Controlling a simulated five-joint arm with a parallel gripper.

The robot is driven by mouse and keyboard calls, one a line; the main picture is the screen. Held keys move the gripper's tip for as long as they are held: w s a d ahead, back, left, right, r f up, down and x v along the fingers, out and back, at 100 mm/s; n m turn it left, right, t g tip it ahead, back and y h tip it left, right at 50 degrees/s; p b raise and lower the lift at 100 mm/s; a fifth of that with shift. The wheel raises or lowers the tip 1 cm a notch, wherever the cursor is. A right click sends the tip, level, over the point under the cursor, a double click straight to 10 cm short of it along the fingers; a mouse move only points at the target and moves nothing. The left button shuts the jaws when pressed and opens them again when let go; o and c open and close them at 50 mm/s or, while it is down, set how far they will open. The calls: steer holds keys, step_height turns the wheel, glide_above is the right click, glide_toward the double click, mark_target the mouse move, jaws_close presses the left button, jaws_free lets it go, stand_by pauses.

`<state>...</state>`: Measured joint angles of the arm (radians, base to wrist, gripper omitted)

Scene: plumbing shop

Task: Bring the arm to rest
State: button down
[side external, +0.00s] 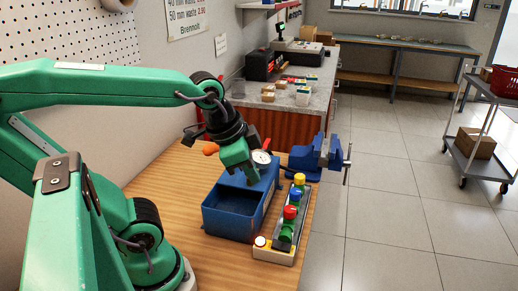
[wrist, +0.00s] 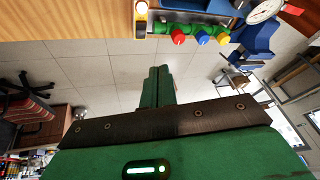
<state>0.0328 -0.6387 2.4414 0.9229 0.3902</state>
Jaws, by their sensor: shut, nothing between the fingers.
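My green arm reaches from the left over the wooden bench in the side view. My gripper (side external: 251,178) points down and to the right above the blue open bin (side external: 228,222), close to the round white gauge (side external: 261,157). In the wrist view my gripper (wrist: 160,72) shows its two green fingers together, with nothing between them. Whether a fingertip touches the bin or gauge, I cannot tell.
A rack with red, blue, yellow and green valve knobs (side external: 290,212) stands right of the bin. A cream box with a lit button (side external: 261,241) sits in front. A blue vise (side external: 318,160) is behind.

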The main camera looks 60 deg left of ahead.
steer(key=n, duration=0.1)
steer(key=s+n, duration=0.1)
steer(key=n, duration=0.2)
steer(key=shift+s+a+r+n+t, duration=0.1)
steer(key=shift+s+a+n+t, duration=0.15)
steer(key=shift+a+n+t, duration=0.15)
